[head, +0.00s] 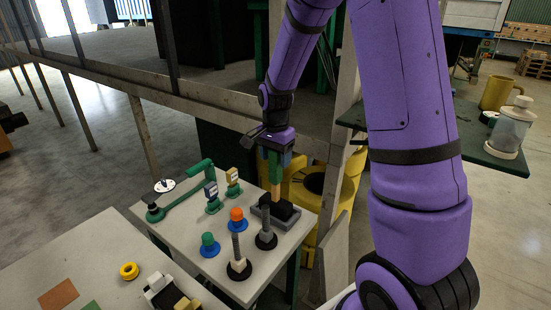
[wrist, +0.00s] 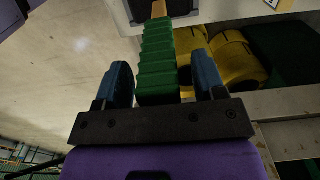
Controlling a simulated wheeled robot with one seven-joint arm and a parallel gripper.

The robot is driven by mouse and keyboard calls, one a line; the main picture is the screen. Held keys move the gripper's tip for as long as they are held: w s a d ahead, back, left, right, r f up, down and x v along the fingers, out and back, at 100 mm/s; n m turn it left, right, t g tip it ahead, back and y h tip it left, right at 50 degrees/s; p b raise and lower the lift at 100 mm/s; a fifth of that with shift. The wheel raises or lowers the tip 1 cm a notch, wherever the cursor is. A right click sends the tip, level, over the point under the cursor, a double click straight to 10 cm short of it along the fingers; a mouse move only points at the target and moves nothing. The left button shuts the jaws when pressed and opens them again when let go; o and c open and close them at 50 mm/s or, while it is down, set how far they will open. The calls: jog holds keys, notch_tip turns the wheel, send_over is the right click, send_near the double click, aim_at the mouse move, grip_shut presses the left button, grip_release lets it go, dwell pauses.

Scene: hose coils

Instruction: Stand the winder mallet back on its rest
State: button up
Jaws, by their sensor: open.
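The winder mallet has a ribbed green grip (head: 275,168), a wooden shaft (head: 277,192) and a dark head (head: 284,209). It stands upright with its head down at the grey rest (head: 258,213) on the pale table; how fully the head is seated I cannot tell. My gripper (head: 276,156) is above it, pointing down, with its blue fingers either side of the grip. In the wrist view the green grip (wrist: 157,65) lies between the open fingers, with a gap on each side. The shaft's lower end and head are mostly out of the wrist view.
Yellow hose coils (head: 349,198) lie behind the table. A wooden rail (head: 215,110) runs behind.

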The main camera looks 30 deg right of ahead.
jog(key=shift+r, duration=3.6)
jog(key=shift+r, duration=0.1)
notch_tip(320, 180, up, 11)
jog(key=s+a+r+n+t, duration=0.1)
jog(key=s+n, duration=0.3)
jog(key=s, duration=0.5)
jog(key=s+a+r+n+t, duration=0.1)
jog(key=s+a+n+t, duration=0.1)
jog(key=s+n, duration=0.3)
jog(key=s+a+r+n+t, duration=0.2)
jog(key=s+a+n, duration=0.2)
jog(key=s, duration=0.8)
jog(key=shift+s+n, duration=0.3)
jog(key=shift+s, duration=0.05)
jog(key=shift+a, duration=0.1)
jog(key=shift+c, duration=0.3)
